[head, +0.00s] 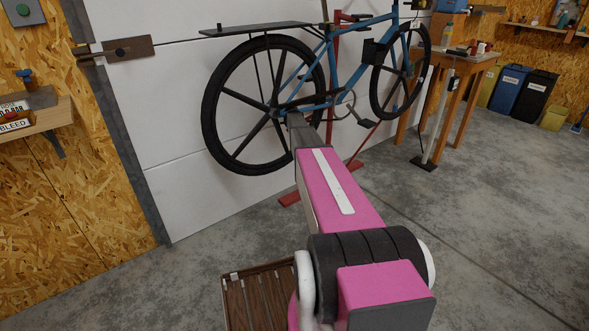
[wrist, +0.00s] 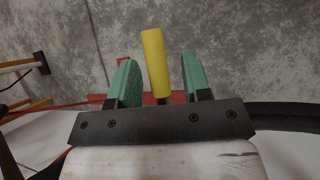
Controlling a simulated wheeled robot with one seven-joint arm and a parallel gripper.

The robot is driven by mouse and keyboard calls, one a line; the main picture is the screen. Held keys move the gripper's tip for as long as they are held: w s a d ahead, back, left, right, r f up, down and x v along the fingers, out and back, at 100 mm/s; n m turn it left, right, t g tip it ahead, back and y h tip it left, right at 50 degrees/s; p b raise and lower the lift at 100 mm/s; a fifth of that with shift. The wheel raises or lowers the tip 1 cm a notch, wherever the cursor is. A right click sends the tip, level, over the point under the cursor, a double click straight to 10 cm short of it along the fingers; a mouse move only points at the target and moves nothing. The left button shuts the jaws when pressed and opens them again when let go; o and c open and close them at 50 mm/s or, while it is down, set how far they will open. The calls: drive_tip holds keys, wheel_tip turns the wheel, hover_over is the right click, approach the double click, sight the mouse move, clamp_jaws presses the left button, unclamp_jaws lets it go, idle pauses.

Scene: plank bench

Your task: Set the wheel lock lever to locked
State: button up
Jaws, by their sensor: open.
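A yellow cylindrical handle (wrist: 154,62), which I take to be the wheel lock lever, stands up in the wrist view with a dark stem at its lower end. My gripper (wrist: 160,78) is open, with one green finger on each side of the handle. In the head view my arm reaches toward the rear wheel (head: 262,112) of a blue bicycle (head: 330,62). The lever and my fingers are hidden there behind my arm. Whether the lever is locked I cannot tell.
The bicycle hangs on a red stand (head: 334,85) before a white door (head: 180,185). A black tyre (wrist: 292,115) shows at the right of the wrist view. A wooden workbench (head: 470,62) stands at right, with bins (head: 530,95) beyond.

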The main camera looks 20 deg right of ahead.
drive_tip(key=shift+s+f+t+y, duration=0.2)
drive_tip(key=shift+f+t+y, duration=0.35)
drive_tip(key=shift+t, duration=0.55)
wheel_tip(320, 180, down, 4)
drive_tip(key=w+t+y, duration=0.3)
drive_tip(key=t, duration=0.5)
drive_tip(key=a+v, duration=0.1)
drive_tip(key=v, duration=1)
drive_tip(key=s+a+f+m+g, duration=0.1)
drive_tip(key=s+a+f+g, duration=0.1)
drive_tip(key=s+a, duration=0.8)
drive_tip(key=s+a+f+m+g, duration=0.1)
drive_tip(key=s+a+f, duration=0.4)
drive_tip(key=s+a, duration=0.5)
drive_tip(key=shift+s+a+m+g, duration=0.4)
drive_tip(key=shift+s, duration=2.05)
drive_tip(key=shift+f, duration=0.1)
